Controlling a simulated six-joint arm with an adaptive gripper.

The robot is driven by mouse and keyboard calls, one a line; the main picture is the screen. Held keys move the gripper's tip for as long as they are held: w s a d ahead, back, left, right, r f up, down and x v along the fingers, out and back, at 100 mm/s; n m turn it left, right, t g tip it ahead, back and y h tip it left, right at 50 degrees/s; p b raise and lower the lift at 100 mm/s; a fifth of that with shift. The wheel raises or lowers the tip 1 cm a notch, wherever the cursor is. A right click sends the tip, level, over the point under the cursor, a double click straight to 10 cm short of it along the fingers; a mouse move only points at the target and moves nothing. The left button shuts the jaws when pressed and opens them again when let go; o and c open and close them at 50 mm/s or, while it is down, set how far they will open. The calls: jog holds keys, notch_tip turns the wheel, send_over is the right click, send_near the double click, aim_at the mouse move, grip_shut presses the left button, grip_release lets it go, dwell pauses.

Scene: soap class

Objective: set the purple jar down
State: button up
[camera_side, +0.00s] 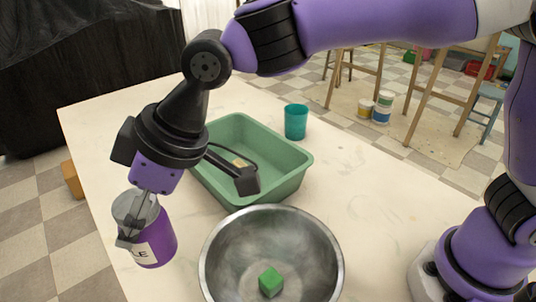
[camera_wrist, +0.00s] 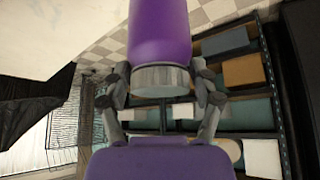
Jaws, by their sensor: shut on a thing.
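The purple jar (camera_side: 163,238) has a grey lid and a white label ending in "LE". It is in my gripper (camera_side: 138,228) at the left of the side view, slightly tilted. My gripper is shut on the jar around its lid. In the wrist view the purple jar (camera_wrist: 158,32) shows at top centre, with its grey lid between the two fingers of my gripper (camera_wrist: 163,88). The jar is near the table's left edge. I cannot tell whether its base touches the table.
A steel bowl (camera_side: 322,250) with a green block (camera_side: 270,281) in it stands right of the jar. A green basin (camera_side: 296,163) stands behind, holding a small tan piece (camera_side: 241,162). A teal cup (camera_side: 295,121) is beyond it. The table's (camera_side: 400,190) right part is clear.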

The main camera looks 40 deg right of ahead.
jog(key=w+d+r+m+t+h, duration=0.15)
jog(key=d+m, duration=0.25)
jog(key=d, duration=0.8)
jog(key=d+r+m+t+h, duration=0.15)
jog(key=d+m, duration=0.25)
jog(key=d, duration=0.8)
jog(key=s+d+f+m+g+h, duration=0.1)
jog(key=s+d+m+h, duration=0.1)
jog(key=d+m+h, duration=0.35)
jog(key=s+d+f+m+g+h, duration=0.2)
jog(key=s+d+m, duration=0.1)
jog(key=d+m, duration=0.5)
jog(key=s+a+m+g+h, duration=0.1)
jog(key=s+m+g, duration=0.4)
jog(key=m, duration=0.6)
jog(key=shift+n+g, duration=0.25)
jog(key=shift+g, duration=0.05)
jog(key=shift+w+d+f, duration=0.15)
jog(key=shift+d+f, duration=2.5)
jog(key=shift+d, duration=0.15)
jog(key=shift+w+d+f, duration=0.1)
jog(key=shift+d+f, duration=2.5)
jog(key=shift+d, duration=0.15)
